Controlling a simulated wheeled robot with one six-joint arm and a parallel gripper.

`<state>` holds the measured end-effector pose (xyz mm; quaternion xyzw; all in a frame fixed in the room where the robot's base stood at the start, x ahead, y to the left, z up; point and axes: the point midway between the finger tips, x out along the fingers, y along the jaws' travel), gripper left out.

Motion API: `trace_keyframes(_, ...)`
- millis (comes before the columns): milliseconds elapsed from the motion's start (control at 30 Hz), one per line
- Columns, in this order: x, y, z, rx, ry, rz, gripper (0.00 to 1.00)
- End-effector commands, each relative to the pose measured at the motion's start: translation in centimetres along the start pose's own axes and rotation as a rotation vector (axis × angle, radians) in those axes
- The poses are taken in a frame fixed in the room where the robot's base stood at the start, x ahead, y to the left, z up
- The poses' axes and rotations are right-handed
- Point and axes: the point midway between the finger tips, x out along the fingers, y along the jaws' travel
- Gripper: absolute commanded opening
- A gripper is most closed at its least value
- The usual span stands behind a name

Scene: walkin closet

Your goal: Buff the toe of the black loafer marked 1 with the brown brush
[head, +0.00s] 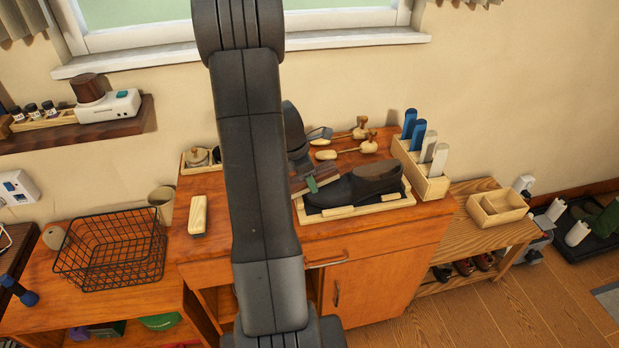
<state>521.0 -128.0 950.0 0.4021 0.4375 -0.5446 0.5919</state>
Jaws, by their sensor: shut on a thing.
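The black loafer (352,188) lies on its side of the cabinet top in a shallow pale wooden tray (360,213), toe to the left and opening to the right. No number mark can be read on it. My gripper (301,164) is mostly hidden behind my arm, and its dark wrist shows above the toe. It is shut on the brown brush (327,173), which has a green patch low on it. The brush overlaps the toe end of the loafer; whether it touches the leather or hovers just above cannot be told.
A box of blue and white upright handles (432,186) stands right of the tray. Shoe trees (347,151) lie behind. A pale block-like brush (198,216) and a wire basket (110,252) are at left.

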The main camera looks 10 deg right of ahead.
Motion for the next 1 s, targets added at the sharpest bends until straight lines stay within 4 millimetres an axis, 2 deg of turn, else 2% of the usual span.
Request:
trace_keyframes(667,-6.7,0.0,0.1,0.0,0.0,0.001,0.24)
trace_keyframes(1000,-6.9,0.0,0.0,0.0,0.0,0.0,0.24)
